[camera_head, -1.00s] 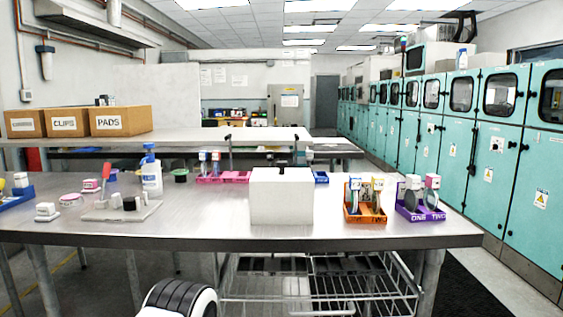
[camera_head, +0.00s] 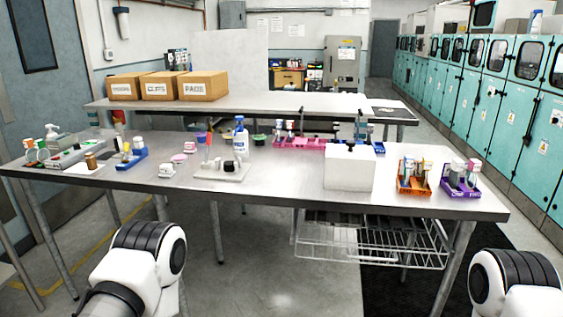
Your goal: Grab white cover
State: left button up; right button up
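The white cover (camera_head: 348,170) is a plain box-like block standing upright on the metal table (camera_head: 270,185), right of the middle. A small dark knob shows on its top. What is under or inside it is hidden. My two arms show only as white links with black ribbed joints at the bottom of the view, one at lower left and one at lower right, both in front of the table and well apart from the cover. Neither gripper is in view.
An orange rack (camera_head: 413,186) and a purple rack (camera_head: 460,194) stand right of the cover. Pink trays (camera_head: 290,141) lie behind it. A white bottle (camera_head: 240,135) and a board with small items (camera_head: 222,171) stand to its left. A wire shelf hangs below.

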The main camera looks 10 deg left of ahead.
aim_at(350, 167)
jog(key=i+l+u, duration=0.15)
jog(key=l, duration=0.25)
jog(key=i+l+u, duration=0.2)
jog(key=l, duration=0.25)
jog(key=i+l+u, duration=0.15)
jog(key=l, duration=0.3)
jog(key=i+l+u, duration=0.15)
jog(key=l, duration=0.35)
jog(key=i+l+u, duration=0.15)
jog(key=l, duration=0.35)
jog(key=l+u, duration=0.2)
jog(key=l, duration=0.3)
jog(key=i, duration=0.05)
